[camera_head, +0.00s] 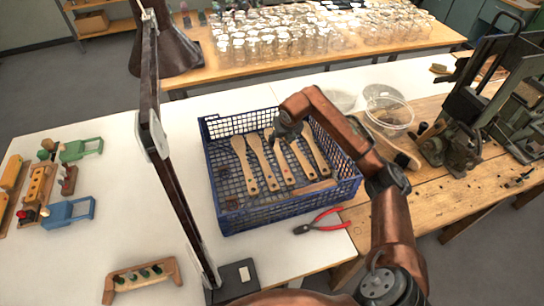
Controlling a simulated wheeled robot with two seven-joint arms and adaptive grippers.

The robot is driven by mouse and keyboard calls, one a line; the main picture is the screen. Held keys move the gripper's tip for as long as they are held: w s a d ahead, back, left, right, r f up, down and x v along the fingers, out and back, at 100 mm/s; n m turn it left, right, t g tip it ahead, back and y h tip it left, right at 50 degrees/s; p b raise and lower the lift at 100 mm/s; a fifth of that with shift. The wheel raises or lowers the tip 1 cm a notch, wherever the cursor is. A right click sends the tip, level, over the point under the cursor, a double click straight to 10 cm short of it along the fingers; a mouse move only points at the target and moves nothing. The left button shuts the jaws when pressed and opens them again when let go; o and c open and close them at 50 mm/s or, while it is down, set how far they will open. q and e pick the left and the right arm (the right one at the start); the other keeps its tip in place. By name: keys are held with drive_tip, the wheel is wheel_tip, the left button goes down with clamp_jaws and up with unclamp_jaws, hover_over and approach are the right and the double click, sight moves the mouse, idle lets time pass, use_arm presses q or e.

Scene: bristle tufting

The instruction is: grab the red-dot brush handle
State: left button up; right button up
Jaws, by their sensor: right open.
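A blue plastic crate (212,178) stands on the white table and holds several pale wooden brush handles, such as one at its left side (241,150). The handles lie side by side with their narrow ends toward me. Small dark marks show near some ends, but I cannot tell which handle bears a red dot. My right arm reaches over the crate from the right. My right gripper (284,137) points down above the handles in the back middle of the crate, open. The wrist partly hides the handles under it. My left gripper is not in view.
Red-handled pliers (322,221) lie in front of the crate. A dark lamp post (170,175) rises left of it. A clear bowl (388,108) and a machine (465,130) are at right. Toy-like coloured blocks (68,212) lie at left. White table left of the post is partly free.

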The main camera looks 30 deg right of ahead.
sight(278, 152)
wheel_tip(278, 152, down, 2)
drive_tip(key=shift+f+b, duration=0.25)
drive_tip(key=shift+b, duration=0.2)
drive_tip(key=shift+w+f, duration=0.15)
drive_tip(key=shift+f, duration=0.2)
drive_tip(key=b+x, duration=0.1)
drive_tip(key=x, duration=0.6)
drive_tip(key=shift+w+r+b, duration=0.1)
drive_tip(key=shift+b, duration=0.3)
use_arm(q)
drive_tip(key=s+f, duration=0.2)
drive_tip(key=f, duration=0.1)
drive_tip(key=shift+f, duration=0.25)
use_arm(e)
drive_tip(key=shift+d+r, duration=0.1)
drive_tip(key=shift+f, duration=0.2)
clamp_jaws()
